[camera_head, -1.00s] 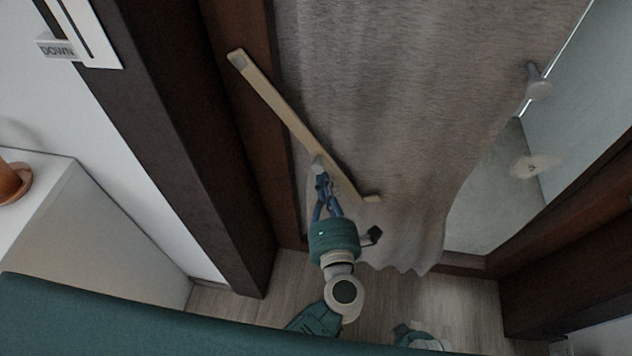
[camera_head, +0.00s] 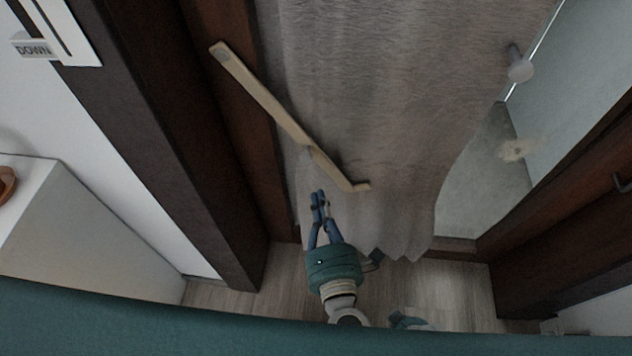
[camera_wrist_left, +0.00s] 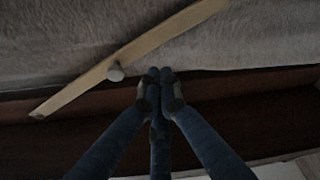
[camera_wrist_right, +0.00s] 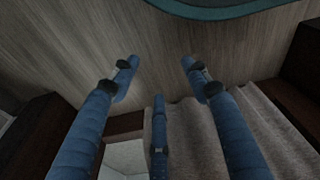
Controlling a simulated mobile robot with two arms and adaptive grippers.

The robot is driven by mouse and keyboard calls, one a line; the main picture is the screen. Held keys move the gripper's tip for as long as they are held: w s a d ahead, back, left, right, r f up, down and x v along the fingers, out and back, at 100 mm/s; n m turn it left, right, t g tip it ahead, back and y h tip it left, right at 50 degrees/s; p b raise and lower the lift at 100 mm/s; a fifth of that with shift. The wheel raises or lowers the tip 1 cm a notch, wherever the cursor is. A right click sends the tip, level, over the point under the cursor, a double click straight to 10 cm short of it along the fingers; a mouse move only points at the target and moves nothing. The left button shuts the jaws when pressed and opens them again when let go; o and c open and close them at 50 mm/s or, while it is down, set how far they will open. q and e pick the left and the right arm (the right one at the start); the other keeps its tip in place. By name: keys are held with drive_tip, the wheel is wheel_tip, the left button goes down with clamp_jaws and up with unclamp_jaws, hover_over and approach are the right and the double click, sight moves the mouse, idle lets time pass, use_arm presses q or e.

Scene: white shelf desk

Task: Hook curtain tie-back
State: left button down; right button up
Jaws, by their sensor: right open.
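The tan tie-back strap (camera_head: 265,98) runs diagonally across the left side of the grey curtain (camera_head: 370,90), with a slight bend midway and a short turned end at lower right. In the left wrist view, a small pale knob (camera_wrist_left: 116,72) stands against the strap (camera_wrist_left: 165,32); I cannot tell whether they are joined. My left gripper (camera_head: 318,194) is just below the strap, apart from it, its fingertips together with nothing seen between them; it also shows in the left wrist view (camera_wrist_left: 160,76). My right gripper (camera_wrist_right: 157,76) is open and empty above floor and curtain hem.
A pale round knob (camera_head: 519,68) is near the curtain's right edge, beside the glass. A dark wooden frame (camera_head: 175,110) stands left of the curtain, and a white cabinet (camera_head: 95,235) stands at lower left.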

use_arm(q)
drive_tip(key=v, duration=0.4)
drive_tip(key=shift+s, duration=0.1)
drive_tip(key=w+a+f+m+t+h+b, duration=0.1)
drive_tip(key=a+f+m+h+b, duration=0.1)
drive_tip(key=a, duration=0.4)
drive_tip(key=w+a+f+m+t+h+b, duration=0.2)
drive_tip(key=a+m+h+b, duration=0.2)
drive_tip(key=a+h+b, duration=0.1)
drive_tip(key=shift+a+h+b, duration=0.4)
drive_tip(key=shift+h+b, duration=0.15)
drive_tip(key=shift+h, duration=0.55)
use_arm(e)
wheel_tip(320, 180, up, 20)
drive_tip(key=w+t, duration=0.1)
drive_tip(key=w, duration=0.1)
drive_tip(key=shift+w, duration=0.4)
drive_tip(key=shift+f, duration=0.1)
